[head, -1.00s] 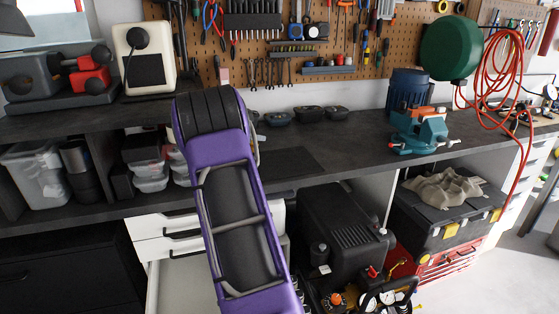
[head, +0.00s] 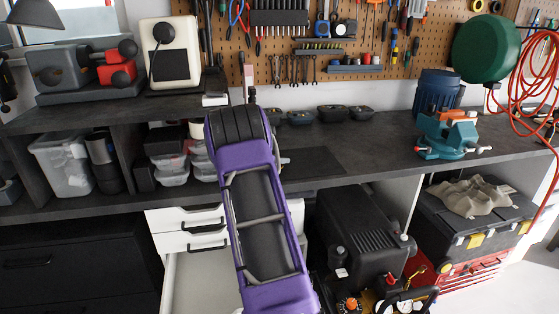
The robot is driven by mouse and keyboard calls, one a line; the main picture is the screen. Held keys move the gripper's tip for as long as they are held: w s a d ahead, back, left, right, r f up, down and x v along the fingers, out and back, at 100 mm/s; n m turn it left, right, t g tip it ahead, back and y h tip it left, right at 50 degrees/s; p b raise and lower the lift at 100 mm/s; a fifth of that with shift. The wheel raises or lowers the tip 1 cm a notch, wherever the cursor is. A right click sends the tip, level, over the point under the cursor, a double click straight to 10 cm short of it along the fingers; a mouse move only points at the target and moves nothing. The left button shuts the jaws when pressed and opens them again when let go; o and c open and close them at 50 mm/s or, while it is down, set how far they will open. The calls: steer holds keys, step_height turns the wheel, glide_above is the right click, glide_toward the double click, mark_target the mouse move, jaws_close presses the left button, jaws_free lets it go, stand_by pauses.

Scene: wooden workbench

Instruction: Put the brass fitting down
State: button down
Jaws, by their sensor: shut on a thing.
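My purple arm (head: 262,215) rises across the middle of the head view, with its dark end over the front part of the workbench (head: 370,152). My gripper does not show; the arm's end seems to cover it. No brass fitting can be made out. A small pale thing (head: 215,100) shows on or above the bench, left of the arm's end; I cannot tell what it is.
A white box (head: 170,52) and a grey-and-red machine (head: 115,72) stand at the back left. Dark small trays (head: 332,113) line the back. A teal vise (head: 448,137) is at the right. Bare bench lies between. A white drawer (head: 190,285) below is open.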

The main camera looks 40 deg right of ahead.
steer(key=shift+f, duration=0.35)
steer(key=shift+c, duration=2.3)
jaws_free()
steer(key=shift+r, duration=0.1)
steer(key=shift+a+r, duration=0.2)
steer(key=shift+r, duration=0.1)
steer(key=v, duration=1.1)
steer(key=shift+a, duration=0.25)
steer(key=shift+s+r, duration=0.1)
steer(key=shift+r, duration=0.05)
